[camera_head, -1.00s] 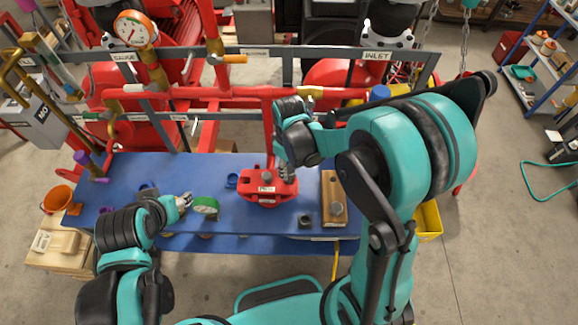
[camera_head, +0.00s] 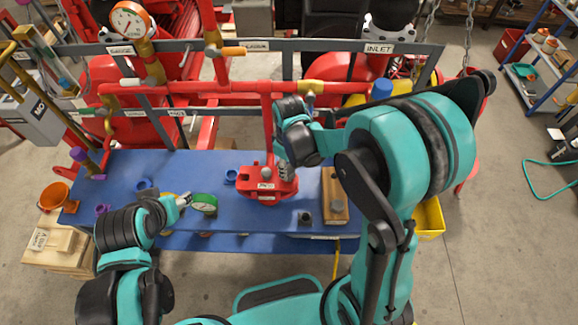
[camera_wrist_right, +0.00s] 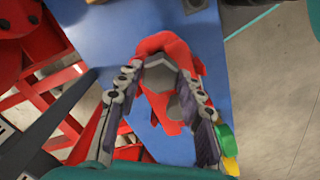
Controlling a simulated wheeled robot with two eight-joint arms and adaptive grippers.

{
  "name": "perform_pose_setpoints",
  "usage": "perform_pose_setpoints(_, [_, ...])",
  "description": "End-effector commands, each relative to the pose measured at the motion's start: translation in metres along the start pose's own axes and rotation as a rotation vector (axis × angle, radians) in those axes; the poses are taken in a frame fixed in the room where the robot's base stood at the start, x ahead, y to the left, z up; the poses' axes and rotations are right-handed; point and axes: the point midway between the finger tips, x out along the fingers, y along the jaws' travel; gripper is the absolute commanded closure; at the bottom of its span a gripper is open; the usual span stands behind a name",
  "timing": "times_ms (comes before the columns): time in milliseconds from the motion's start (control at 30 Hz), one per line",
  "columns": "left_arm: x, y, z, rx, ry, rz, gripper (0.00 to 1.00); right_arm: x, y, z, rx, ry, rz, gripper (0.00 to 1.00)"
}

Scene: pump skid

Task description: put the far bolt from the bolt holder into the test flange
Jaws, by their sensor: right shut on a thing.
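The red test flange (camera_head: 265,187) sits on the blue bench top, with a grey bolt head showing on its top. My right gripper (camera_head: 284,172) is over the flange's right side. In the right wrist view, my right gripper (camera_wrist_right: 160,85) is shut on a grey hex-headed bolt (camera_wrist_right: 160,72) above the red flange (camera_wrist_right: 170,46). The bolt's shank is hidden, so I cannot tell whether it is in a hole. The wooden bolt holder (camera_head: 328,182) stands right of the flange with one bolt (camera_head: 336,206) at its near end. My left gripper (camera_head: 185,200) is near the green gauge; its jaws are too small to read.
A green-rimmed gauge (camera_head: 204,203) and blue rings (camera_head: 231,176) lie left of the flange. A small dark part (camera_head: 305,217) lies near the bench front. Red pipework (camera_head: 200,87) crosses behind the bench. A yellow bin (camera_head: 430,218) is at right.

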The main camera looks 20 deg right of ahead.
Motion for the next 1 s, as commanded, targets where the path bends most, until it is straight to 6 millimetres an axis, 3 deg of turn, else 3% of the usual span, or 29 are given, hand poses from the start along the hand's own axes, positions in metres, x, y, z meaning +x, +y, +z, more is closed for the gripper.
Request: perform_pose_setpoints(1000, [0.016, 0.000, 0.011, 0.000, 0.000, 0.000, 0.49, 0.021, 0.000, 0.000, 0.000, 0.000, 0.000, 0.93])
